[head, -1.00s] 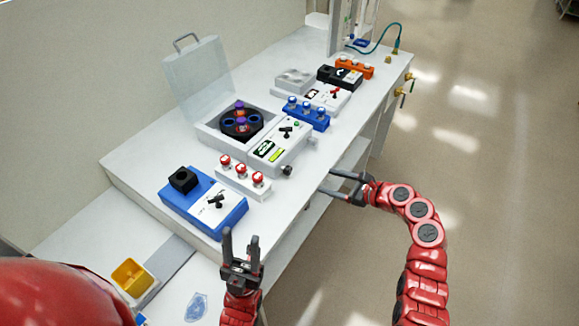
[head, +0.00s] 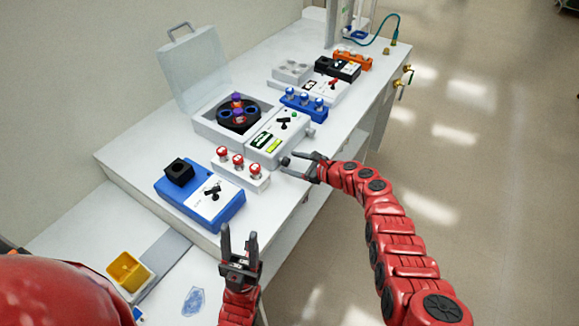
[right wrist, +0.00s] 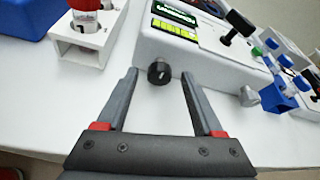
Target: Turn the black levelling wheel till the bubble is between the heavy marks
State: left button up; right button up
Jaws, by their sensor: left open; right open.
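The black levelling wheel (right wrist: 159,72) is on the front face of the white centrifuge control box, low at its left corner; it also shows in the head view (head: 285,161). My right gripper (right wrist: 160,85) is open, with the wheel ahead, between its fingertips in the picture; I cannot tell whether either finger touches it. It shows in the head view (head: 300,165) at the bench's front edge. The yellow-green vial (right wrist: 174,28) is on the box's top; its bubble and marks are too small to read. My left gripper (head: 239,240) is open and empty at the lower middle.
A rack of red-capped vials (head: 240,172) stands left of the wheel. A blue box (head: 228,212) with a black block is further left. A blue rack (head: 303,108) and a grey knob (right wrist: 249,97) are to the right. The open-lidded rotor housing (head: 210,130) is behind.

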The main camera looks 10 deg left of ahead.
jog(key=shift+b+x, duration=0.5)
jog(key=shift+x, duration=0.35)
grip_shut()
